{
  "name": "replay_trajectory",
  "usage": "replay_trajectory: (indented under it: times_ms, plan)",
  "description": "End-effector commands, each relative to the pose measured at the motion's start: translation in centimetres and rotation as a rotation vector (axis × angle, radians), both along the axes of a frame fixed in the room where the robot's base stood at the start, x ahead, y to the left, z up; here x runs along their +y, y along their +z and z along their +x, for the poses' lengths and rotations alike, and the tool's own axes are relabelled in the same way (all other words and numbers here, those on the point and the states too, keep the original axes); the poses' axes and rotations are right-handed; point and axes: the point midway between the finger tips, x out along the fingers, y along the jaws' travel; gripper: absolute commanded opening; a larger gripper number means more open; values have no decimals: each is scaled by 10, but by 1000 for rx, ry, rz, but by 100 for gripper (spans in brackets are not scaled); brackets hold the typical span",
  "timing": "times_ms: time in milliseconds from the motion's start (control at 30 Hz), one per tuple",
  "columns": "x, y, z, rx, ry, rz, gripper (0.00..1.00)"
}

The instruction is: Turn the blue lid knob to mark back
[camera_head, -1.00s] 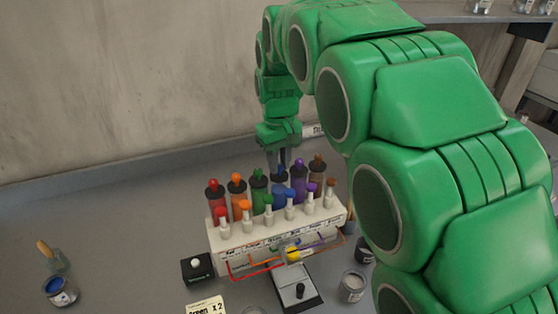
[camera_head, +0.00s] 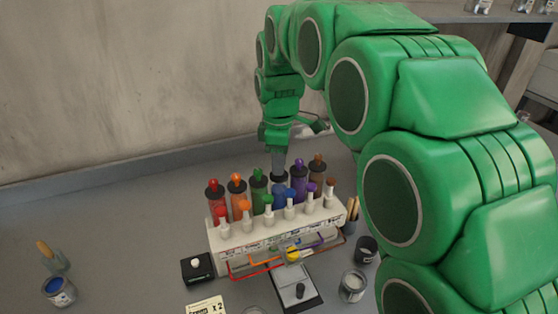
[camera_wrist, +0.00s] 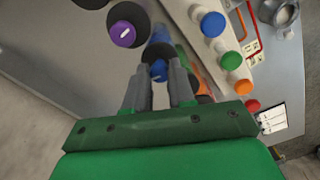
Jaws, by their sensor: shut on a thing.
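The blue lid knob (camera_wrist: 158,71) sits between the fingers of my gripper (camera_wrist: 160,66) in the wrist view. The gripper is shut on it, on top of the blue canister. In the head view my gripper (camera_head: 279,170) points down over the blue canister (camera_head: 277,187), in the back row of the rack, and covers the knob there. The knob's pointer and the marks around it cannot be read.
Purple (camera_head: 299,163), green (camera_head: 257,171), orange (camera_head: 236,178) and red (camera_head: 213,183) knobs top neighbouring canisters. White valves with coloured caps line the front rack (camera_head: 262,231).

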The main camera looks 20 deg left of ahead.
Motion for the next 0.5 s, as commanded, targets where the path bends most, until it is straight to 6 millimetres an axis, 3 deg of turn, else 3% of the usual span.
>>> replay_trajectory:
  times_ms: [500]
  plan:
    - [0, 1, 0, -1, 223, 3, 0]
